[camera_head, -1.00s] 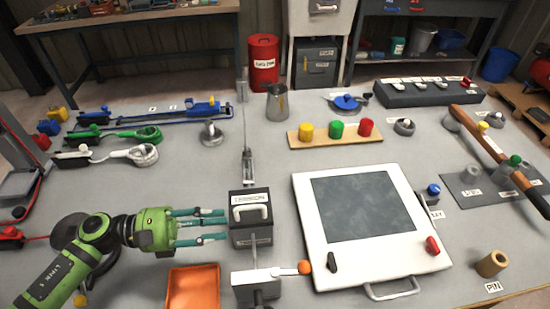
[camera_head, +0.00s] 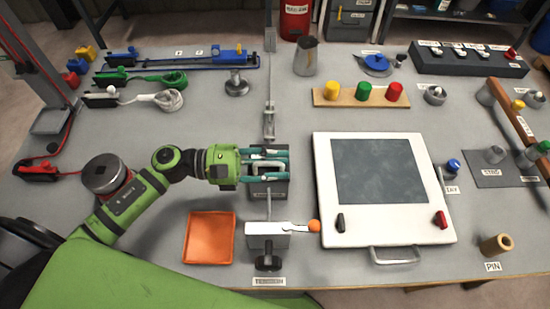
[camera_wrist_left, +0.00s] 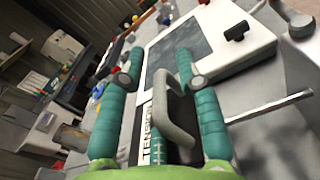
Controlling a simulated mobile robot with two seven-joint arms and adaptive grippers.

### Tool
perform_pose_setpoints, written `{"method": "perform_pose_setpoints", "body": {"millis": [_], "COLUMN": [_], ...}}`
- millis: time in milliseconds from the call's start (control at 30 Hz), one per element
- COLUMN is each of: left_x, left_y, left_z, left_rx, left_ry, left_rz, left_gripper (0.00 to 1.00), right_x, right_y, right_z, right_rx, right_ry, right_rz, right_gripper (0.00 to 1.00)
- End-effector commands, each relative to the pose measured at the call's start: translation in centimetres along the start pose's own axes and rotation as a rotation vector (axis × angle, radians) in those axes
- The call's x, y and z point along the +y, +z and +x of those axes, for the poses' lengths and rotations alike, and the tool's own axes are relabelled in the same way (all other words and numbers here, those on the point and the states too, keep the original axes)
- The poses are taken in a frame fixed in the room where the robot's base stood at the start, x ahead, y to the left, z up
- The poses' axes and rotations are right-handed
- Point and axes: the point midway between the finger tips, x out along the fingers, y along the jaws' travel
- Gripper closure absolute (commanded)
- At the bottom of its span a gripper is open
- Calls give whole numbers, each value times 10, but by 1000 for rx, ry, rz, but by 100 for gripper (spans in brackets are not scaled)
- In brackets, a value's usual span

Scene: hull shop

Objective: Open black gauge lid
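The black gauge box (camera_head: 269,189) stands left of the white panel, and its lid looks shut. A light grey handle (camera_wrist_left: 172,108) arches over the lid, with a "TENSION" label beside it in the left wrist view. My left gripper (camera_head: 266,166) is over the box, coming from the left. In the left wrist view the gripper (camera_wrist_left: 158,72) has its teal fingers apart, one on each side of the handle. A gap shows on the left side; I cannot tell whether the right finger touches the handle. The fingers hide much of the lid. My right gripper is not in view.
The white panel (camera_head: 430,222) with a dark screen is close on the right. A grey clamp with an orange-knobbed lever (camera_head: 313,226) stands just in front of the box. An orange tray (camera_head: 210,238) lies front left. A thin upright rod stands behind the box.

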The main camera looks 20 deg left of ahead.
Motion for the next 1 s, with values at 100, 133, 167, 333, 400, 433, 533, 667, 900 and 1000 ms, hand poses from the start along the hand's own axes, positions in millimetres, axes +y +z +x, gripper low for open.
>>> {"method": "perform_pose_setpoints", "body": {"millis": [100,133,167,333,400,433,533,667,900,1000], "left_x": [0,0,0,0,-1,-1,-1,0,5,10], "left_y": [0,0,0,0,0,0,0,2,9,14], "left_z": [0,0,0,0,0,0,0,0,0,0], "left_rx": [0,0,0,-1,-1,-1,-2,-2,-2,-1], "left_ry": [0,0,0,-1,-2,-2,-3,-4,-8,-8], "left_rz": [0,0,0,-1,-1,-1,-2,-14,-107,-177], "left_gripper": [66,66,70,100,100,100,100,100,100,100], "right_x": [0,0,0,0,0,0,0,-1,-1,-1], "right_y": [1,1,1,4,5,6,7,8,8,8], "right_z": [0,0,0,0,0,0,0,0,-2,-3], "right_rx": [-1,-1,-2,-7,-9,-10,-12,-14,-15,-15], "right_ry": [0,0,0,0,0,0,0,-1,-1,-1], "right_rz": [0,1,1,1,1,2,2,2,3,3], "right_gripper": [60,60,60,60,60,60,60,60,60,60]}}
